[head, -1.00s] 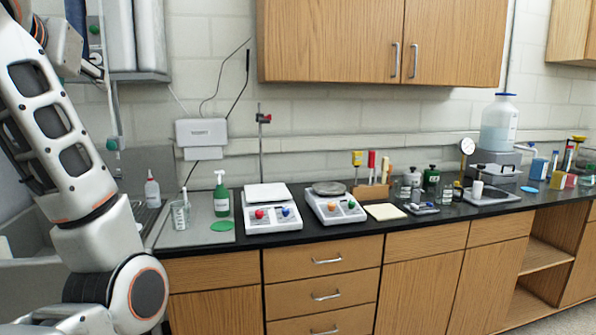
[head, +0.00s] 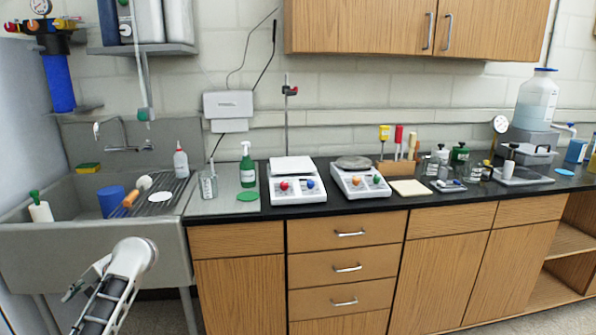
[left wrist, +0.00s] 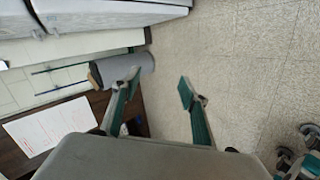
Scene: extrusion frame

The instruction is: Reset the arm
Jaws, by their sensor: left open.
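My left gripper (left wrist: 160,88) shows in the left wrist view with its two green-padded fingers spread wide. Nothing is between the fingers, and the speckled floor shows behind the gap. In the head view, my left arm is low at the lower left, in front of the sink, and its gripper is too unclear there to judge its jaws. My right gripper is in neither view.
A sink (head: 25,225) stands at the left, with a blue cup (head: 111,201) in it. The black counter (head: 330,207) carries two balances and bottles. In the left wrist view, a grey cylinder (left wrist: 128,68) appears beyond the left finger.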

